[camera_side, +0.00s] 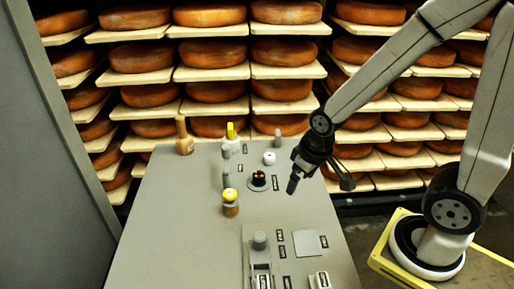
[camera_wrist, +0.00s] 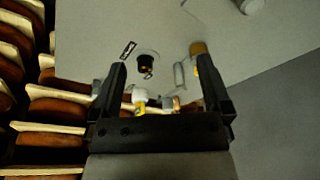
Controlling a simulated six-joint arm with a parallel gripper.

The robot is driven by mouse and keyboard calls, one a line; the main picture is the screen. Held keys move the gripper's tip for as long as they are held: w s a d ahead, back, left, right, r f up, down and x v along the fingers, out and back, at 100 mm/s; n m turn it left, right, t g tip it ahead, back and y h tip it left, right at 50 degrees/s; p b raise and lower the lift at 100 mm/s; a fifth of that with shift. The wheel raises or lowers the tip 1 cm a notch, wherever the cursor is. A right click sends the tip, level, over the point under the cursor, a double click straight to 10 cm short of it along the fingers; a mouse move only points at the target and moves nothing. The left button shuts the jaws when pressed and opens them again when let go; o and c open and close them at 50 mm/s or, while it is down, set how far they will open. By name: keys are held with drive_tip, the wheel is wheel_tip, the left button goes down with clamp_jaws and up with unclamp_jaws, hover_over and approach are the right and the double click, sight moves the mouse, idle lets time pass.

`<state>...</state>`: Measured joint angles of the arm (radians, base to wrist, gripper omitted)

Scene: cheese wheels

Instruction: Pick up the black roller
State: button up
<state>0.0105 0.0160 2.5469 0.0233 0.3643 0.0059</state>
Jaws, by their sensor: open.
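A small black knob-like piece (camera_side: 258,177) with an orange-brown top stands on a round dark base on the grey table; it is the only small black item I can make out, and I cannot tell for sure that it is the black roller. In the wrist view the black piece (camera_wrist: 146,62) shows between the fingers, beyond their tips. My gripper (camera_side: 292,186) is above the table, to the right of the black piece and apart from it. In the wrist view my gripper (camera_wrist: 158,66) has its two fingers wide apart with nothing held.
Cheese shelves (camera_side: 208,73) stand behind.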

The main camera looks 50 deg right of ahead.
sight(259, 174)
drive_tip(key=w+d+f+m+y, duration=0.2)
drive_tip(key=w+f+m+y, duration=0.1)
drive_tip(key=m, duration=0.3)
drive_tip(key=w+d+f+m+y, duration=0.2)
drive_tip(key=w+f+m+y, duration=0.1)
drive_tip(key=m, duration=0.3)
drive_tip(key=w+d+f+m+y, duration=0.2)
drive_tip(key=w+f+m+y, duration=0.1)
drive_tip(key=m, duration=0.3)
drive_tip(key=shift+w+d+f+m+y, duration=0.15)
drive_tip(key=shift+w+d+m+y, duration=0.15)
drive_tip(key=shift+w, duration=0.35)
drive_tip(key=w+d+m+t, duration=0.1)
drive_tip(key=d+m, duration=0.1)
drive_tip(key=w+d+f+m+t+y, duration=0.1)
drive_tip(key=w+d+m+t, duration=0.1)
drive_tip(key=w+d+f+m+t, duration=0.1)
drive_tip(key=t, duration=0.1)
drive_tip(key=shift+w+d+f+m+y, duration=0.2)
drive_tip(key=shift+d+m+y, duration=0.1)
drive_tip(key=shift+d+m, duration=0.1)
drive_tip(key=shift+x, duration=1.25)
drive_tip(key=shift+a, duration=0.1)
drive_tip(key=shift+x, duration=2.55)
drive_tip(key=shift+f, duration=0.1)
